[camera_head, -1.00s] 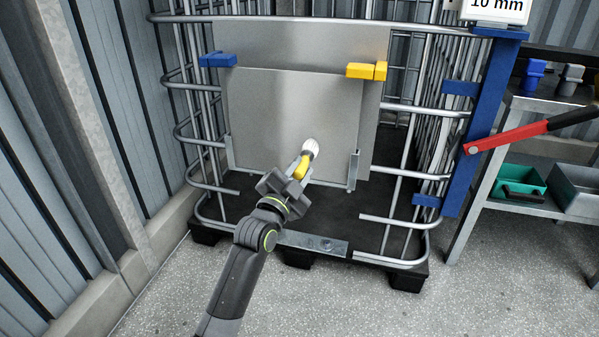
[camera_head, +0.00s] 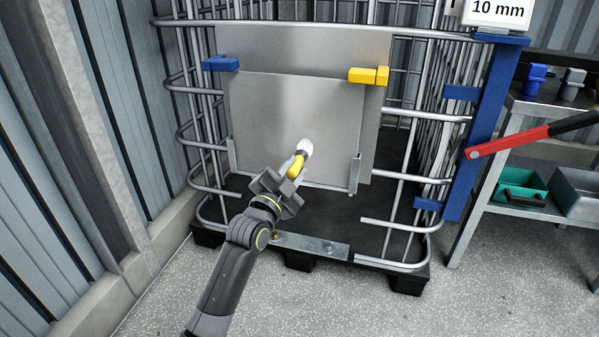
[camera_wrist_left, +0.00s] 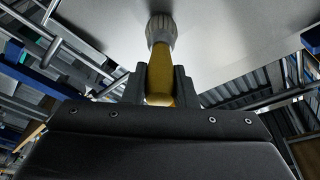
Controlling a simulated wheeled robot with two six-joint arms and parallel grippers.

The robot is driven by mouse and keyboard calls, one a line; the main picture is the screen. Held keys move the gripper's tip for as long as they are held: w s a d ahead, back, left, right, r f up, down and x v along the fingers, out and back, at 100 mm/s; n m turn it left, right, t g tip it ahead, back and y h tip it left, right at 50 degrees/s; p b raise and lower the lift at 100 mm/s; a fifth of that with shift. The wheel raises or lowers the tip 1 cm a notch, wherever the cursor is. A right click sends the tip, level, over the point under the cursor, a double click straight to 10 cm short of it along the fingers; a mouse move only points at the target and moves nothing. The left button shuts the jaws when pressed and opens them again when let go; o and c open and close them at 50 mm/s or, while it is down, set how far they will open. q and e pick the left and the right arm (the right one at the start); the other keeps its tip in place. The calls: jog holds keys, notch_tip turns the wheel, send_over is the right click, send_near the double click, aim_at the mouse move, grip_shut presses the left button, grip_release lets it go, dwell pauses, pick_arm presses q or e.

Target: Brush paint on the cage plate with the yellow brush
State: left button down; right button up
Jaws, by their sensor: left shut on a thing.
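The cage plate (camera_head: 270,110) is a bare grey metal sheet standing upright in the front of the wire cage, in front of a larger sheet. My left gripper (camera_head: 282,184) is shut on the yellow brush (camera_head: 296,165), with the white bristles pointing up and away over the lower middle of the plate. In the left wrist view the yellow handle (camera_wrist_left: 160,78) stands between the fingers, and the plate (camera_wrist_left: 235,40) fills the upper part. I cannot tell whether the bristles touch the plate. No paint mark shows on it. My right gripper is not in view.
A blue clamp (camera_head: 220,64) and a yellow clamp (camera_head: 368,76) sit at the plate's upper corners. Cage bars (camera_head: 395,226) surround it. A blue post (camera_head: 482,130) with a red lever (camera_head: 510,140) and a shelf with a green bin (camera_head: 521,184) stand at right.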

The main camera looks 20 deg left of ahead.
pick_arm(q)
jog(key=a+r, duration=0.3)
jog(key=a, duration=0.8)
jog(key=shift+a, duration=0.3)
dwell(0.4)
jog(key=shift+s, duration=0.1)
dwell(0.3)
jog(key=shift+f, duration=0.15)
dwell(0.3)
jog(key=shift+f+b, duration=0.7)
jog(key=shift+b, duration=0.2)
jog(key=shift+d, duration=0.1)
